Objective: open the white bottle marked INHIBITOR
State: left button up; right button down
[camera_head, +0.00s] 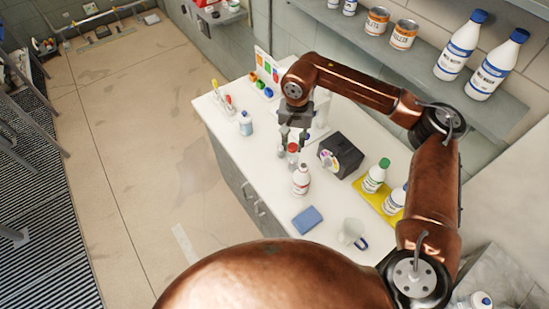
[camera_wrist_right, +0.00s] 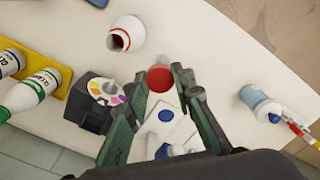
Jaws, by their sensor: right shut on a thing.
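A white bottle with a red label (camera_head: 301,182) stands upright on the white counter; its lettering is too small to read. In the right wrist view the same bottle (camera_wrist_right: 130,30) shows a dark open mouth with no cap on it. My right gripper (camera_head: 288,148) is shut on a red cap (camera_head: 292,147), behind the bottle and apart from it. The red cap (camera_wrist_right: 160,77) also shows between the fingers in the wrist view. My left gripper is not in view.
A dark box with a coloured dial (camera_head: 343,155) stands right of the gripper. A green-capped bottle (camera_head: 375,176) and a blue-capped one stand on a yellow mat (camera_head: 368,189). A blue sponge (camera_head: 307,219) and clear jug (camera_head: 352,232) lie nearer. A small bottle (camera_head: 245,124) stands left.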

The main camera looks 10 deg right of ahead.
jog(key=shift+f, duration=0.45)
jog(key=p, duration=0.2)
send_over(289, 177)
notch_tip(289, 177, down, 14)
jog(key=shift+d+f, duration=0.1)
notch_tip(289, 177, down, 3)
jog(key=shift+f+p, duration=0.2)
jog(key=shift+p, duration=0.1)
jog(key=shift+f, duration=0.3)
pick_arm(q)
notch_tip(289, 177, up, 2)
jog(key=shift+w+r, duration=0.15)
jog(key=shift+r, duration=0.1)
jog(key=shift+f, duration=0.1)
pick_arm(e)
jog(key=shift+f, duration=0.15)
jog(key=c, duration=1.7)
grip_release()
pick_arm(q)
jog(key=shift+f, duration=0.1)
pick_arm(e)
jog(key=shift+o, duration=0.2)
